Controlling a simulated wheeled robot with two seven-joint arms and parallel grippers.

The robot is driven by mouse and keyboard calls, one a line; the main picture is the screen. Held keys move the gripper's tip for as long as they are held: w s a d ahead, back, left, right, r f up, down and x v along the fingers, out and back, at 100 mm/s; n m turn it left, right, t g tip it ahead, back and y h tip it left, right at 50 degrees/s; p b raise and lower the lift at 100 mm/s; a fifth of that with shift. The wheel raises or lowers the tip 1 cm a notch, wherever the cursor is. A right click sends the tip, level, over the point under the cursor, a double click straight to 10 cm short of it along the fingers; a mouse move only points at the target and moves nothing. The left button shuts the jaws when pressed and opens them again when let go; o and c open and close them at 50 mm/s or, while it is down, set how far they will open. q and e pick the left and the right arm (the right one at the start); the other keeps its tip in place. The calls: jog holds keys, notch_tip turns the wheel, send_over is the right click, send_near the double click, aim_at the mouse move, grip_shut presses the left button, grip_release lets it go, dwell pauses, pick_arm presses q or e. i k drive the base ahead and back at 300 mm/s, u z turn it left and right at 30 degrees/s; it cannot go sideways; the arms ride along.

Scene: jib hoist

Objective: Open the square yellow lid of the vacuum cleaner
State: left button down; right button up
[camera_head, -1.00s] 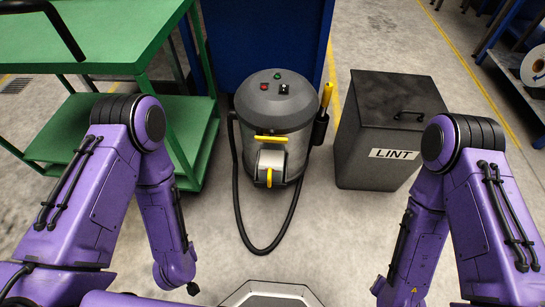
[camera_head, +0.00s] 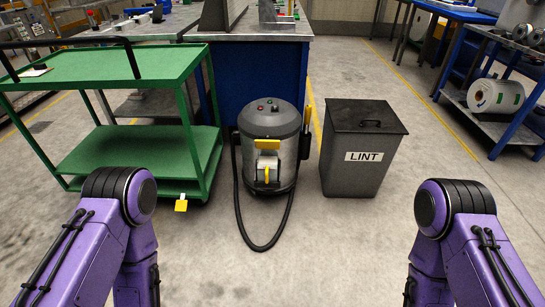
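The vacuum cleaner (camera_head: 272,143) is a grey upright drum with a dark top, standing on the floor ahead of me, near the middle of the head view. Small red and green buttons show on its top. A square yellow lid (camera_head: 267,144) sits on its upper front, above a pale panel and a yellow handle (camera_head: 267,174). I cannot tell whether the lid is fully closed. A black hose loops from the cleaner onto the floor. My purple arms come in from the left and right lower edges, well short of the cleaner. Neither gripper shows in the view.
A green cart (camera_head: 140,68) stands to the left of the cleaner, with a small yellow tag near its base. A grey LINT bin (camera_head: 363,147) stands close on the right. A blue workbench (camera_head: 258,70) is behind. The floor in front is clear.

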aim_at(266, 144)
jog(key=z, duration=0.65)
jog(key=i, duration=1.45)
jog(key=u, duration=0.25)
